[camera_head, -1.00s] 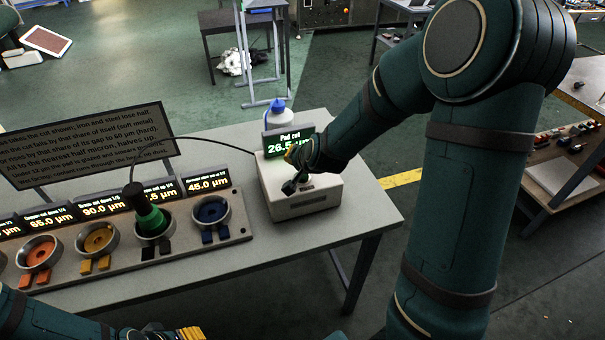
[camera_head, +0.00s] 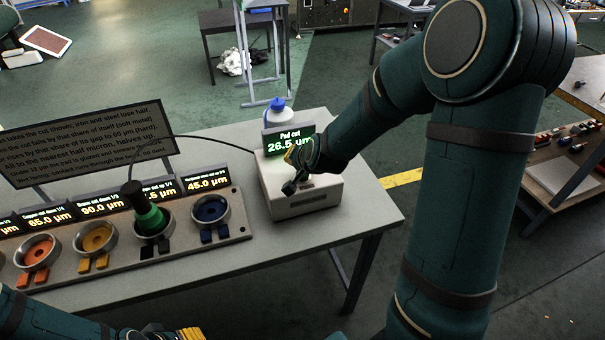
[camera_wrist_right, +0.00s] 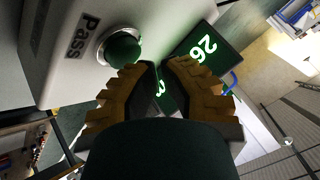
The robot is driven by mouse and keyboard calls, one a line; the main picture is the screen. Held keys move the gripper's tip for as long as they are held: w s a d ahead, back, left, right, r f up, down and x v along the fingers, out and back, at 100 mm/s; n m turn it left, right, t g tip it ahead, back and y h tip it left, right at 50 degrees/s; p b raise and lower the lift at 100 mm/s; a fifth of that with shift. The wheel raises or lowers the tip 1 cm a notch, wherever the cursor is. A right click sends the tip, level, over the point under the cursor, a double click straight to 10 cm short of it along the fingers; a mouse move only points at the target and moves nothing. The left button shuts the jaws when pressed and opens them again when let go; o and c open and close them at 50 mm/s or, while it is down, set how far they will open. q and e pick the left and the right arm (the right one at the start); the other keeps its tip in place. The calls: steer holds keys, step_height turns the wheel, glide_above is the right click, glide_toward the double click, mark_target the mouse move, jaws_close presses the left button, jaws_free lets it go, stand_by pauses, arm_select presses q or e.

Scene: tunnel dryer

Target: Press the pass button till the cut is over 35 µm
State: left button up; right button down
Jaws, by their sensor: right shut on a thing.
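A pale box (camera_head: 307,203) stands at the right end of the table, with a "Pad cut" display (camera_head: 288,141) reading 26.5 µm. In the right wrist view, a round green button (camera_wrist_right: 122,48) in a metal ring sits beside the word "Pass". My right gripper (camera_head: 291,163) is over the box top and hides the button in the head view. The button appears beside one finger; contact is unclear. My left gripper (camera_head: 190,333) is only partly visible at the bottom edge.
A rack (camera_head: 205,245) with several coloured cups and small displays lies left of the box. A green, black-topped tool (camera_head: 147,208) with a cable stands in one cup. A text board (camera_head: 88,143) and a blue-capped bottle (camera_head: 278,112) are behind.

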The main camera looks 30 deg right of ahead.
steer(key=shift+f+b, duration=0.45)
steer(key=shift+f, duration=0.1)
stand_by(0.8)
stand_by(0.3)
steer(key=shift+r+p, duration=0.85)
steer(key=shift+r, duration=0.1)
step_height(320, 180, up, 5)
steer(key=p, duration=0.4)
steer(key=shift+p, duration=0.35)
steer(key=shift+f, duration=0.1)
